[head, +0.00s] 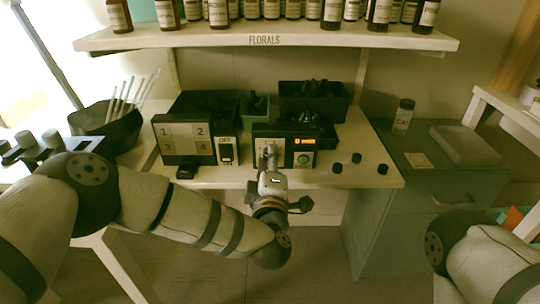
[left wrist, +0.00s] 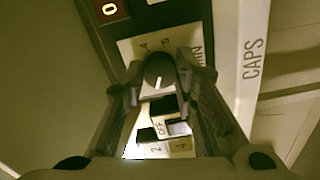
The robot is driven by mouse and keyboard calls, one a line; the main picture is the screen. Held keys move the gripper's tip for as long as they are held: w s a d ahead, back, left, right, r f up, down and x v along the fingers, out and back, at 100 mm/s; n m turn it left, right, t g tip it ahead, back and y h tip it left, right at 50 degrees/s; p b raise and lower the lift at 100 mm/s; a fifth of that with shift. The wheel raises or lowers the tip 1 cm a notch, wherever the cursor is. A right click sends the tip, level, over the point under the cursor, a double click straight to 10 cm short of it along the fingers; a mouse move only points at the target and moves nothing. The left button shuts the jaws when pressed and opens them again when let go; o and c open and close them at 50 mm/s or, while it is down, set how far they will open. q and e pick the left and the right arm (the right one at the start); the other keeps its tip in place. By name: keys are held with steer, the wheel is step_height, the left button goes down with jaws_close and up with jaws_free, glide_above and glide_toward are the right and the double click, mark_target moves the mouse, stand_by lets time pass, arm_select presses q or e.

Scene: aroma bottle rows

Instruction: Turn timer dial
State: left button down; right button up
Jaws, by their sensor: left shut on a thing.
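The timer box (head: 259,130) stands on the work table at the centre of the head view, with a lit orange display (head: 306,141) and a round green button (head: 303,159). My left gripper (head: 270,157) is at the left part of its front face. In the left wrist view the timer dial (left wrist: 159,72) is a dark round knob with a pale pointer line and numbers around it. It sits between the two fingertips, and the gripper is shut on it. In the head view the gripper hides the dial. My right gripper is out of view.
A panel numbered 1 to 4 (head: 184,138) stands left of the timer. Dark bins (head: 314,101) stand behind. A shelf (head: 266,40) of bottles hangs above.

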arm_select(q)
steer(key=m, duration=0.2)
steer(key=m+p, duration=0.1)
steer(key=m, duration=0.1)
steer(key=shift+r+m, duration=0.2)
steer(key=shift+m, duration=0.1)
steer(key=shift+f+m+p, duration=0.2)
steer(key=shift+m+p, duration=0.45)
steer(key=shift+m, duration=1.15)
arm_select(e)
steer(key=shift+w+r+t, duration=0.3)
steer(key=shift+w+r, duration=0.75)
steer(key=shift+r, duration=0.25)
arm_select(q)
steer(key=c, duration=1.3)
jaws_free()
steer(key=shift+s, duration=0.1)
steer(key=s, duration=1.2)
